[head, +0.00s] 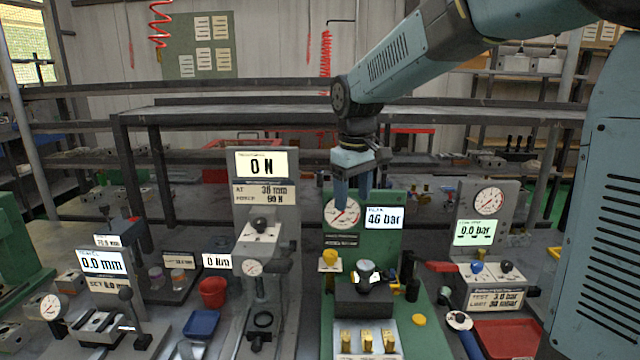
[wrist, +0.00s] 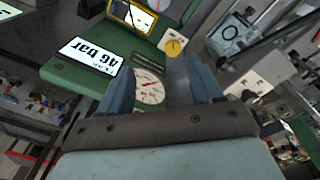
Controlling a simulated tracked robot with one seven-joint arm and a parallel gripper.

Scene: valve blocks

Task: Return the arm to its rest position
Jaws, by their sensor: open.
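My gripper (head: 352,192) hangs pointing down from my blue-grey arm, right of the picture's middle in the head view. Its two fingers are apart with nothing between them. It is in front of the upper part of a green test stand (head: 405,262), near the round dial (head: 342,213) and the display reading 46 bar (head: 384,218). In the wrist view the fingers (wrist: 170,85) stand apart, with the dial (wrist: 149,88) and the upside-down display (wrist: 88,56) showing beyond them.
A grey press (head: 262,205) reading 0 N stands left of the green stand. A grey gauge panel (head: 487,225) reading 0.0 bar stands at right. A red cup (head: 212,292), blue tray (head: 202,323) and red tray (head: 508,338) lie on the crowded bench. Dark shelving (head: 230,112) runs behind.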

